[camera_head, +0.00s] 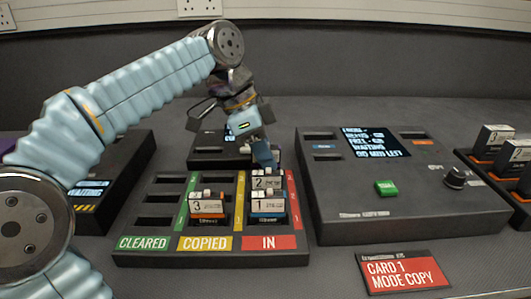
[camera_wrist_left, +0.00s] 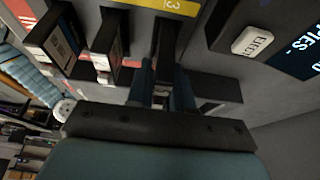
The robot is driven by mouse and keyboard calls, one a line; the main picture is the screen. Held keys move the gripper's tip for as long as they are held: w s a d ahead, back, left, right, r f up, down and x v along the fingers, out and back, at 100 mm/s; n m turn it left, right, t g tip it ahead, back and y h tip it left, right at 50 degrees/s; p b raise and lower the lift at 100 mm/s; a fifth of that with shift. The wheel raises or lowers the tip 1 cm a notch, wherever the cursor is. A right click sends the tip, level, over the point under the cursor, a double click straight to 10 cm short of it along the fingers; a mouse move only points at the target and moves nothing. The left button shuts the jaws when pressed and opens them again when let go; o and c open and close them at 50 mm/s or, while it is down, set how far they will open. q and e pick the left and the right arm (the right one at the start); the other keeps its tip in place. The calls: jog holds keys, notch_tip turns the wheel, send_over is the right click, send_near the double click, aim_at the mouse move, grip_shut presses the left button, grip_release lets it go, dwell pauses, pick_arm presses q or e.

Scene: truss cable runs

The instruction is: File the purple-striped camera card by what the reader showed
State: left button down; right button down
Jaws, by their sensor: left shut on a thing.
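My left gripper (camera_head: 264,157) reaches down at the back end of the IN column of the filing tray (camera_head: 210,258), just behind the card marked 2 (camera_head: 268,182). It is shut on a card that is mostly hidden; a sliver of purple shows beside the fingers. In the left wrist view the fingers (camera_wrist_left: 166,90) are close together by a slot, near a yellow label with a 3 (camera_wrist_left: 175,6). The small reader (camera_head: 207,150) stands behind the tray, its screen mostly covered by my gripper. My right gripper is not in view.
Card 1 (camera_head: 268,205) stands in the front of IN, card 3 (camera_head: 207,206) in COPIED. The CLEARED slots look empty. A large console (camera_head: 400,205) is at right, with a red CARD 1 MODE COPY sign (camera_head: 403,272) before it. More cards (camera_head: 492,138) stand at far right.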

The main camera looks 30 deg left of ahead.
pick_arm(q)
jog(key=shift+f+b, duration=0.5)
jog(key=shift+f, duration=0.2)
dwell(0.6)
jog(key=c, duration=0.9)
grip_release()
jog(key=shift+o, duration=0.3)
jog(key=shift+o, duration=1.2)
